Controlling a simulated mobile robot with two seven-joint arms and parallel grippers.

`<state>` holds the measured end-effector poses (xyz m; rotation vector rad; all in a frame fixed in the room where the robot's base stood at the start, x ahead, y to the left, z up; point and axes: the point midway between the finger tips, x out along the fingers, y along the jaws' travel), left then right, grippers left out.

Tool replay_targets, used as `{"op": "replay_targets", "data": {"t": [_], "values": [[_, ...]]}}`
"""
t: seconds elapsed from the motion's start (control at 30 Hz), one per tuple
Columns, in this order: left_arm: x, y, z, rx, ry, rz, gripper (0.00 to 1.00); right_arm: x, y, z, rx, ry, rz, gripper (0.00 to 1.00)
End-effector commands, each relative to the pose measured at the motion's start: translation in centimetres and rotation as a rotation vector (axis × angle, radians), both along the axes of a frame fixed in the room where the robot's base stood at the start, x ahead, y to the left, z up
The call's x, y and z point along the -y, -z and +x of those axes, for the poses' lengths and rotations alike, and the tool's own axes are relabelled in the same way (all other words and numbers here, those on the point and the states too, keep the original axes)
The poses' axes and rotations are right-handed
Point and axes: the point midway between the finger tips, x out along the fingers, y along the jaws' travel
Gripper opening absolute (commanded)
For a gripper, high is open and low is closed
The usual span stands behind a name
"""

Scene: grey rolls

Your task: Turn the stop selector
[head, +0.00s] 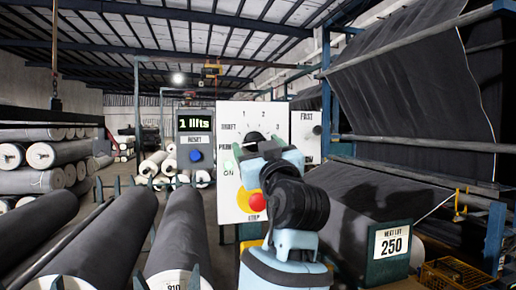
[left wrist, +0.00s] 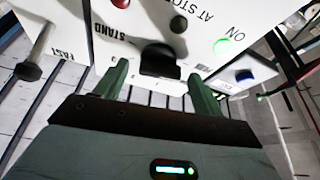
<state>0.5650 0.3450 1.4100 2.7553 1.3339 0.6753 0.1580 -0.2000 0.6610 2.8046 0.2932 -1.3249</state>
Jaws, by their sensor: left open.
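A white control panel (head: 232,112) stands in the middle of the head view, marked 1, 2, 3, DRAFT, ON and STOP. A black selector knob (head: 253,137) is on its upper part, partly behind my left gripper (head: 270,155). In the left wrist view my left gripper (left wrist: 160,90) is open, with one green finger on each side of a black knob (left wrist: 160,61). I cannot tell whether the fingers touch it. The words STAND and AT STOP show close by. A red button (head: 257,202) on yellow sits lower on the panel. My right gripper is not in view.
A smaller panel marked FAST (head: 304,122) stands right of the main panel. A RESET box with a blue button (head: 196,156) stands to the left.

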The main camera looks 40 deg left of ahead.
Motion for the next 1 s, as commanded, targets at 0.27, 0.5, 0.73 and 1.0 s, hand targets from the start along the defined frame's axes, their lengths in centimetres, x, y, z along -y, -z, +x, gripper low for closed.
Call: {"op": "replay_targets", "data": {"t": [0.27,0.5,0.73,1.0], "values": [[1.2,0.8,-0.6,-0.002,0.003,0.0,0.69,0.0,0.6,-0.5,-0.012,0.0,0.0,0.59],[4.0,2.4,-2.7,-0.004,0.003,-0.001,0.69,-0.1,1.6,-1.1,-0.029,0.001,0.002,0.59],[5.7,3.0,-4.0,-0.002,0.001,-0.001,0.69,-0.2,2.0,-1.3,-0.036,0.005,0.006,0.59],[5.9,2.9,-4.3,0.0,0.0,0.0,0.69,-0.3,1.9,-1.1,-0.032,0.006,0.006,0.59]]}}
